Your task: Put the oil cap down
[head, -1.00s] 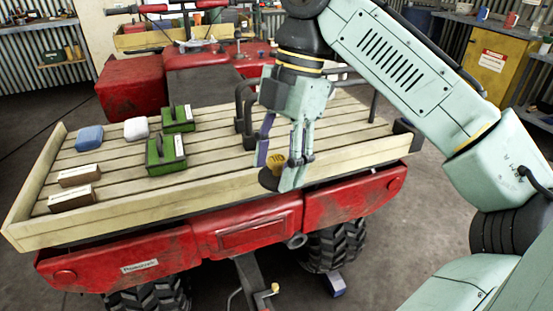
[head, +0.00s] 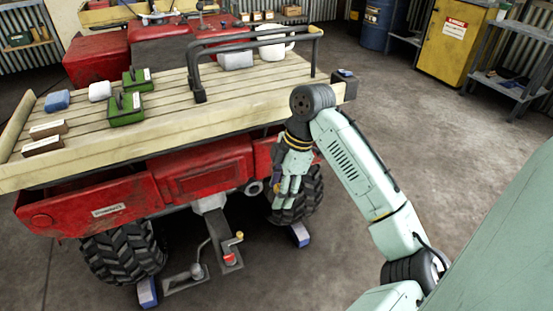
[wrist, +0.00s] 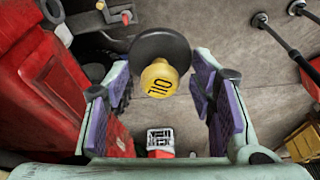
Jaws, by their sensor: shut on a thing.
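The oil cap (wrist: 159,77) is a yellow knob marked OIL on a wide dark disc. In the wrist view it sits between the purple pads of my gripper (wrist: 160,88). My gripper is shut on it. In the head view my gripper (head: 285,193) hangs below the cargo bed, in front of the right rear tyre (head: 303,197). I cannot make out the cap clearly there. The wrist view shows concrete floor (wrist: 235,70) below and beyond the cap.
The red quad's wooden bed (head: 150,105) carries green boxes (head: 126,108), brown blocks (head: 42,145) and a white jug (head: 272,42). A hitch part with a red-yellow knob (head: 232,242) stands low behind the quad. Open floor lies to the right.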

